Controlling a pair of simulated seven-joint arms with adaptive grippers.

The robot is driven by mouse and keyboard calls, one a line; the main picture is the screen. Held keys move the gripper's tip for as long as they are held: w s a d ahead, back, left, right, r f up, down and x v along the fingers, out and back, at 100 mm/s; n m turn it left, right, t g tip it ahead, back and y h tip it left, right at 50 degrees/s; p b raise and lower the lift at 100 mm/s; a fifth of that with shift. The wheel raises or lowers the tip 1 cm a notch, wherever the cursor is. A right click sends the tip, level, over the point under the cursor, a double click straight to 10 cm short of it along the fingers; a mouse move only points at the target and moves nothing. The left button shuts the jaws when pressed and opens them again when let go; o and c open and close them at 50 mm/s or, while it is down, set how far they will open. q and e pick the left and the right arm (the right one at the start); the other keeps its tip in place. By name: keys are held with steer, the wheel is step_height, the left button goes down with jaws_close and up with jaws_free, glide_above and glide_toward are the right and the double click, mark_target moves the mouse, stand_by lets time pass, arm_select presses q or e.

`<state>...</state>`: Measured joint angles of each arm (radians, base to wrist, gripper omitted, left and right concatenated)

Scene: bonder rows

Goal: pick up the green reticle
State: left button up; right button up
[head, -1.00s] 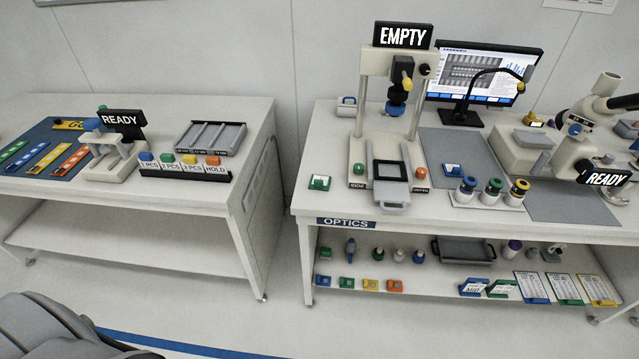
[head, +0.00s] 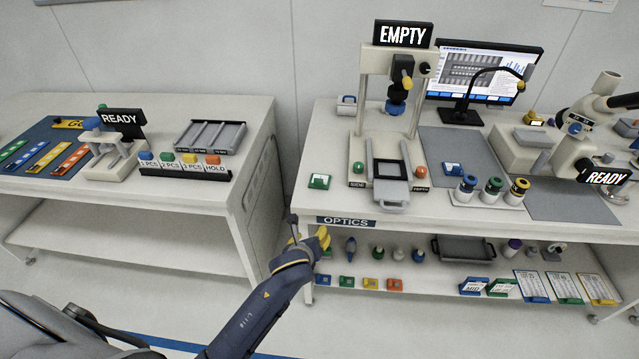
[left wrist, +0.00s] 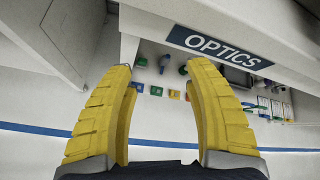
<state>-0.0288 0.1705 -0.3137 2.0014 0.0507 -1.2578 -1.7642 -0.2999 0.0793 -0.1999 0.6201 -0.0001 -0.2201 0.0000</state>
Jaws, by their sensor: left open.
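A small green block with a pale top (head: 319,181), which looks like the green reticle, lies on the optics table's front left corner in the head view. A similar green piece (head: 327,253) is on the lower shelf near its left end, partly behind my gripper; I cannot tell which is the reticle. My left gripper (head: 309,238) is open and empty, in front of the table's left front edge, below the tabletop. In the left wrist view its yellow fingers (left wrist: 160,70) are apart, with shelf items visible beyond them. My right gripper is not in view.
The optics table's front edge with its OPTICS sign (head: 346,222) is just above and right of my left gripper. The lower shelf (head: 420,268) holds bottles, small coloured blocks and a dark tray (head: 464,250). A second table (head: 200,215) stands left, with floor between.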

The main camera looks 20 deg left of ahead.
arm_select(q)
step_height(320, 180, up, 16)
steer(key=s+m+t, duration=0.1)
steer(key=m+t, duration=0.1)
steer(key=m, duration=0.3)
glide_toward(318, 181)
steer(key=x, duration=1)
steer(key=shift+w, duration=0.15)
steer(key=shift+c, duration=0.4)
jaws_close()
